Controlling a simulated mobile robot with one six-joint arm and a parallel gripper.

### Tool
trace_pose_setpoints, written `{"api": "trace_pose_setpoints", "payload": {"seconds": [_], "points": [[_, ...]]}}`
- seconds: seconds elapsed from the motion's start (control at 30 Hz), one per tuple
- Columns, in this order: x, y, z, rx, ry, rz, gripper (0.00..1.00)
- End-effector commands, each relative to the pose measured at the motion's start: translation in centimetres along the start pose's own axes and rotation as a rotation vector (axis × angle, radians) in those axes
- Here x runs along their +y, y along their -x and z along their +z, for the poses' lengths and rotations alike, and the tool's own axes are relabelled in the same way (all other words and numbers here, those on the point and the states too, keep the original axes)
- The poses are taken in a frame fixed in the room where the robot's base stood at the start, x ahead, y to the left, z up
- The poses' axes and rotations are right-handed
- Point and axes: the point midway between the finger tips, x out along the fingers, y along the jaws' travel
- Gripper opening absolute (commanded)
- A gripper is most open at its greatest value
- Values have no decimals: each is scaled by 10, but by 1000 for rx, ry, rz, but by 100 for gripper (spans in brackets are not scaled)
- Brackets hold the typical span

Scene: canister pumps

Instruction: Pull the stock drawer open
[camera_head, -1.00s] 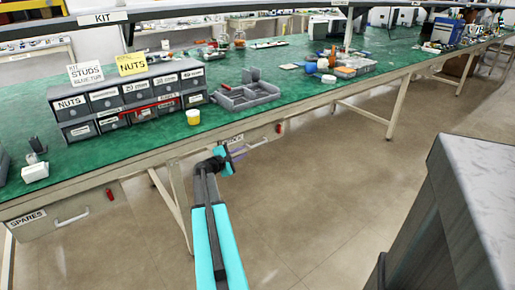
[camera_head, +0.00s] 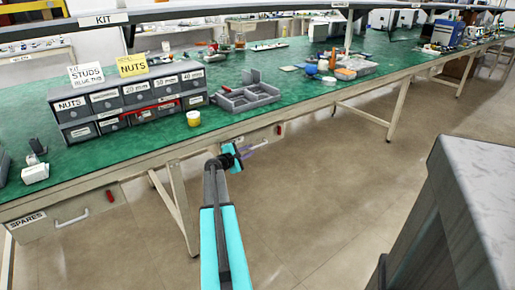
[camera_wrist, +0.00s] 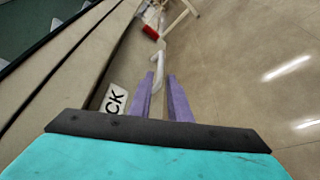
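The stock drawer (camera_head: 265,134) is under the front edge of the green bench and looks shut. Its label is partly hidden by my gripper in the head view; in the wrist view the label (camera_wrist: 115,98) reads "CK". The pale bar handle (camera_wrist: 157,68) shows ahead in the wrist view, its near end in the gap between the purple fingers. My gripper (camera_wrist: 160,76) is open, its fingers apart on either side of the handle's near end. I cannot tell whether they touch it. In the head view my gripper (camera_head: 257,148) is in front of the drawer.
A red tag (camera_wrist: 150,32) is beside the handle. The spares drawer (camera_head: 65,218) is at the lower left. A bench leg (camera_head: 180,205) stands left of my arm. A grey cabinet (camera_head: 430,220) is at the right. The floor between is clear.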

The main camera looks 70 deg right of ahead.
Motion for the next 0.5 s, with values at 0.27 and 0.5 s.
{"api": "trace_pose_setpoints", "payload": {"seconds": [0.27,0.5], "points": [[0,-36,-1,-1,0,-1,17],[0,-62,-1,0,0,-1,17]]}}
